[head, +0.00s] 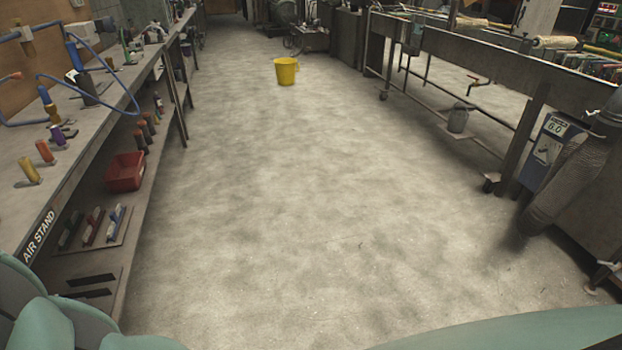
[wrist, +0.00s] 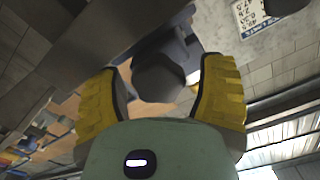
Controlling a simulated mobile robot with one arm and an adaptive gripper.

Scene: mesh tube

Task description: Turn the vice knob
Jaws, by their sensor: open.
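In the wrist view, my gripper (wrist: 161,68) is open, with one yellow finger on the left and one on the right. A dark grey, blunt-ended knob (wrist: 160,80) shows between the fingers and looks like the vice knob. A gap shows on each side of it, so the fingers do not appear to grip it. I cannot tell how far it is from the fingers in depth. The rest of the vice cannot be made out clearly. In the head view, neither my gripper nor the vice knob can be made out.
In the head view, a long workbench (head: 85,125) with tools and a lower shelf runs along the left. A red bin (head: 125,172) sits on that shelf. A yellow bucket (head: 286,71) stands on the far floor. Metal troughs (head: 480,65) line the right. The middle floor is clear.

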